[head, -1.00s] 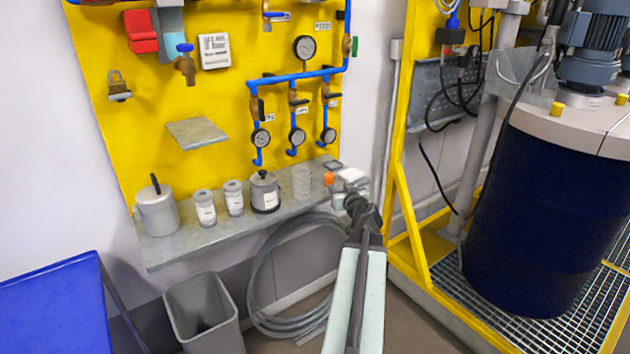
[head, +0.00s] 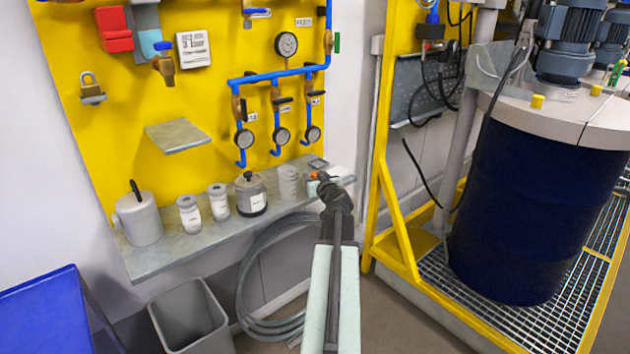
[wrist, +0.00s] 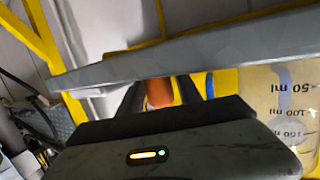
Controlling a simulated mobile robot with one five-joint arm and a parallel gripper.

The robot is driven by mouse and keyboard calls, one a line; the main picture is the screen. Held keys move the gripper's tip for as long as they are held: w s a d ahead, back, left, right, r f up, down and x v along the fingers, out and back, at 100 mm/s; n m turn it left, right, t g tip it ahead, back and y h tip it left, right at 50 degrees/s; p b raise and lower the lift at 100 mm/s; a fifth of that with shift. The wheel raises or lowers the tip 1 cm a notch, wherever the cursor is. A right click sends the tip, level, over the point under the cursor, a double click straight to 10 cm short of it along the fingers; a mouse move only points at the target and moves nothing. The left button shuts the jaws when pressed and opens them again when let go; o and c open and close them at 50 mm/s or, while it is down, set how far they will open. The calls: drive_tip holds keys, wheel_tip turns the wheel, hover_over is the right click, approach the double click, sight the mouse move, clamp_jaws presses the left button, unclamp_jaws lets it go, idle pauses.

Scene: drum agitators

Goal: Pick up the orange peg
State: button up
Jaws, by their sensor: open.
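The orange peg (head: 313,175) stands at the right end of the grey wall shelf (head: 165,255), and in the head view my arm's end partly hides it. In the wrist view the orange peg (wrist: 159,92) shows between the two dark fingers of my gripper (wrist: 160,94). The fingers are apart, one on each side of it. My gripper (head: 322,180) is at the shelf's right end in the head view. The peg's lower part and any contact with the fingers are hidden or too small to tell.
A clear beaker (head: 288,182) stands just left of the peg; its scale (wrist: 280,100) shows close on the right in the wrist view. A lidded dark-topped pot (head: 250,196) and jars stand further left. A yellow frame (head: 383,170) and blue drum (head: 540,200) are right.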

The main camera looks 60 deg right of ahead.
drive_tip(key=shift+x, duration=1)
drive_tip(key=shift+s, duration=0.1)
clamp_jaws()
drive_tip(key=shift+r, duration=0.1)
wheel_tip(320, 180, up, 17)
drive_tip(key=p, duration=1.7)
